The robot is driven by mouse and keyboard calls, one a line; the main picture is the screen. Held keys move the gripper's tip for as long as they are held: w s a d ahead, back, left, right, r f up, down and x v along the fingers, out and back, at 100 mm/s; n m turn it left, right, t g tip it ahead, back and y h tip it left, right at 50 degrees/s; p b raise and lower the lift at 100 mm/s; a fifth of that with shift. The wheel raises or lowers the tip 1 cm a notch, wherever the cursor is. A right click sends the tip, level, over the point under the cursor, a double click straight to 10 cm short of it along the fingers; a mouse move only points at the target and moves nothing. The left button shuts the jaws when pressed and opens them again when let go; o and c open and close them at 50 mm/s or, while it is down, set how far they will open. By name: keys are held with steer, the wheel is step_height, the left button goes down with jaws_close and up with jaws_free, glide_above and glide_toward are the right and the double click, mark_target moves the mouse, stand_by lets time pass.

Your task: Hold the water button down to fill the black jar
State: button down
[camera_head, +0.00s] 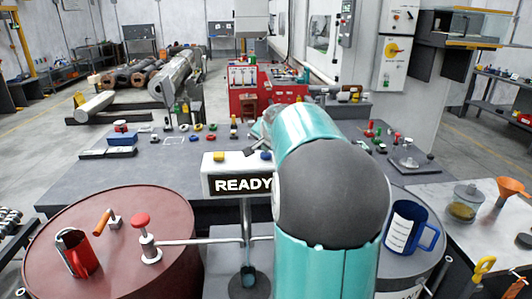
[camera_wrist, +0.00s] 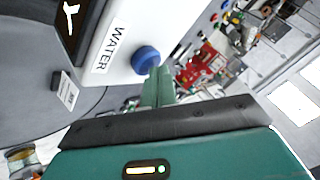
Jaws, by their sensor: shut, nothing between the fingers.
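The blue water button (camera_wrist: 145,60) sits on the white dispenser box, beside the WATER label (camera_wrist: 110,47). My gripper (camera_wrist: 160,74) is shut and empty, with its fingertips at the edge of the button; I cannot tell whether they touch or press it. In the head view, the white dispenser (camera_head: 205,185) shows READY on its screen, and my arm hides its right end and my gripper. A dark rounded thing (camera_head: 249,284) is low at the foot of the post; I cannot tell whether it is the black jar. No water stream is visible.
A red barrel (camera_head: 60,225) on the left carries a red mug (camera_head: 82,259) and a red valve (camera_head: 141,220). A blue mug (camera_head: 428,238) stands on the right barrel. A grey table (camera_head: 160,165) with small parts lies behind; a light side table (camera_head: 465,230) is at the right.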

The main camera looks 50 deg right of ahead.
mark_target(266, 155)
steer(key=shift+r, duration=0.85)
steer(key=shift+r, duration=0.1)
steer(key=shift+r, duration=2.4)
